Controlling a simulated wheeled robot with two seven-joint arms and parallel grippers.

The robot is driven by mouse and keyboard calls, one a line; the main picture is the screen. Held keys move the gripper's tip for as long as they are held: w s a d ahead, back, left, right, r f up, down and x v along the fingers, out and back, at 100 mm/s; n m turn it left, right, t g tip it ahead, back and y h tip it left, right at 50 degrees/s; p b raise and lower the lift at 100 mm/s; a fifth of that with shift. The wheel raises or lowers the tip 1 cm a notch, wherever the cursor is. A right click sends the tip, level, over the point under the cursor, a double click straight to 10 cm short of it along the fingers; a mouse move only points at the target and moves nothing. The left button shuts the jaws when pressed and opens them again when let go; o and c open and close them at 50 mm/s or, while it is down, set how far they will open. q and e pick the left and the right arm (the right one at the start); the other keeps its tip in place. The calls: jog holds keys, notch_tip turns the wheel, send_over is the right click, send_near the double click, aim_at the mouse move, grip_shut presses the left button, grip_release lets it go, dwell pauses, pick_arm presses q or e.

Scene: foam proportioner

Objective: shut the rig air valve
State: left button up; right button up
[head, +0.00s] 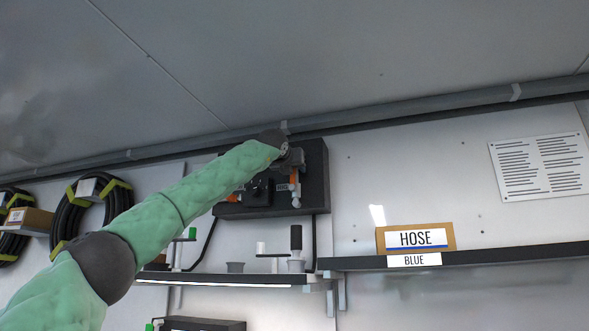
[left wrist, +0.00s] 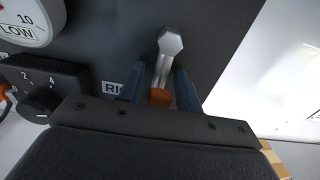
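The rig air valve is a lever with an orange part and a silver hexagonal end; it shows in the left wrist view (left wrist: 169,52) and in the head view (head: 295,190). It is on a dark panel (head: 314,160) on the wall. My left gripper (head: 292,164) is at this panel. In the left wrist view, its two blue fingers (left wrist: 160,82) stand apart on either side of the lever, with gaps visible. A label beginning "RI" is partly hidden by a finger. My right gripper is in neither view.
A gauge marked LOW (left wrist: 27,18) and a black numbered dial (left wrist: 40,100) sit left of the valve. Below the panel is a shelf (head: 235,280) with small fittings. A HOSE box (head: 416,237) stands on the right shelf.

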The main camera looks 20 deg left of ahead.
aim_at(321, 192)
pick_arm(q)
grip_shut()
jog(key=shift+d, duration=0.1)
